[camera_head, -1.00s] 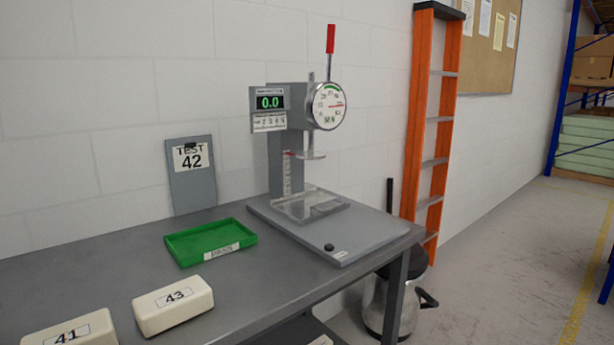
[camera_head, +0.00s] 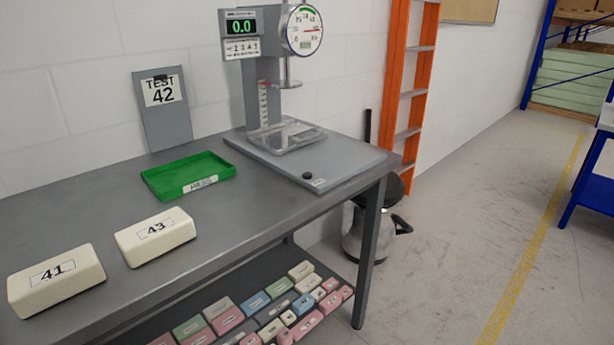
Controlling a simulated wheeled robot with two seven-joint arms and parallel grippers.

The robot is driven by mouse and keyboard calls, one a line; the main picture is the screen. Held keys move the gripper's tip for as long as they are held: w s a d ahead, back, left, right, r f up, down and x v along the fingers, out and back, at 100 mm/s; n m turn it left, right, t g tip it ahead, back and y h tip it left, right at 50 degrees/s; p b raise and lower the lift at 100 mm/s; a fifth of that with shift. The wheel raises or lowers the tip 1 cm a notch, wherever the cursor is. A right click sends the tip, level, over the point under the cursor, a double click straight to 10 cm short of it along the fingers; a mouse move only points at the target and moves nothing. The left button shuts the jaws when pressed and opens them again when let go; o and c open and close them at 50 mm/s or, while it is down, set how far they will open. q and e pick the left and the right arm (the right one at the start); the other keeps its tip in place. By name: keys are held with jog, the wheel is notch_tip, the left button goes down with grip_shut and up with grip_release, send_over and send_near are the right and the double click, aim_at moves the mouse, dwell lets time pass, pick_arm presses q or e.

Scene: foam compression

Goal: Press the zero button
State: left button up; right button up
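The zero button is most likely the small black round knob (camera_head: 307,175) near the front corner of the grey base plate (camera_head: 345,165) of the press; a small label beside it is too small to read. The press (camera_head: 255,85) stands at the back of the table, with a green digital display (camera_head: 241,27) reading 0.0 and a round dial (camera_head: 303,30). A round metal press plate (camera_head: 290,84) hangs above a clear tray (camera_head: 286,135). Neither of my grippers is in view.
Foam blocks 41 (camera_head: 56,281) and 43 (camera_head: 155,236) lie on the grey table (camera_head: 225,225) at the front left. A green tray (camera_head: 188,176) and a TEST 42 board (camera_head: 163,108) are behind them. Several coloured blocks (camera_head: 228,319) fill the lower shelf. An orange ladder (camera_head: 408,95) leans at right.

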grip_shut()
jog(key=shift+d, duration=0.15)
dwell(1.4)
